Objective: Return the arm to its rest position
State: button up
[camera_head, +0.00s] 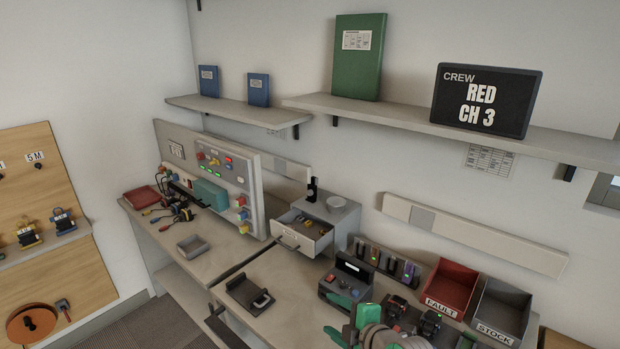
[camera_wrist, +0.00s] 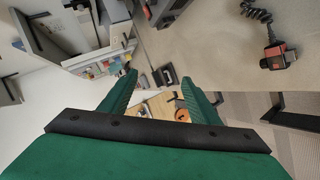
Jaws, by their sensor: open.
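My gripper (camera_wrist: 157,79) shows in the wrist view as two green fingers, spread well apart with nothing between them. In the camera_head view, green and grey parts of my arm (camera_head: 375,330) show at the bottom edge, in front of the bench. The fingertips cannot be made out clearly there. In the wrist view, a black and red handset with a coiled cord (camera_wrist: 278,55) lies on the bench at the upper right, apart from the fingers.
The bench (camera_head: 285,275) carries a tester box (camera_head: 346,282), a red FAULT bin (camera_head: 451,287) and a grey STOCK bin (camera_head: 499,309). A drawer (camera_head: 302,237) stands open at the back. Shelves (camera_head: 390,114) hang above. Open floor (camera_head: 165,325) shows at lower left.

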jog(key=s+a+f+m+t+h, duration=0.2)
jog(key=s+a+f+m+t, duration=0.45)
jog(key=a+m, duration=0.55)
jog(key=s+f+m+g+h, duration=0.2)
jog(key=s+f+m+h, duration=0.35)
jog(key=s, duration=1.05)
jog(key=s+d+m, duration=0.1)
jog(key=s+d, duration=0.2)
jog(key=s, duration=0.7)
jog(key=s+d+r+m+y, duration=0.1)
jog(key=s+d, duration=0.1)
jog(key=s, duration=0.9)
jog(key=shift+s+d+r, duration=0.25)
jog(key=shift+d+r, duration=0.05)
jog(key=shift+d, duration=0.1)
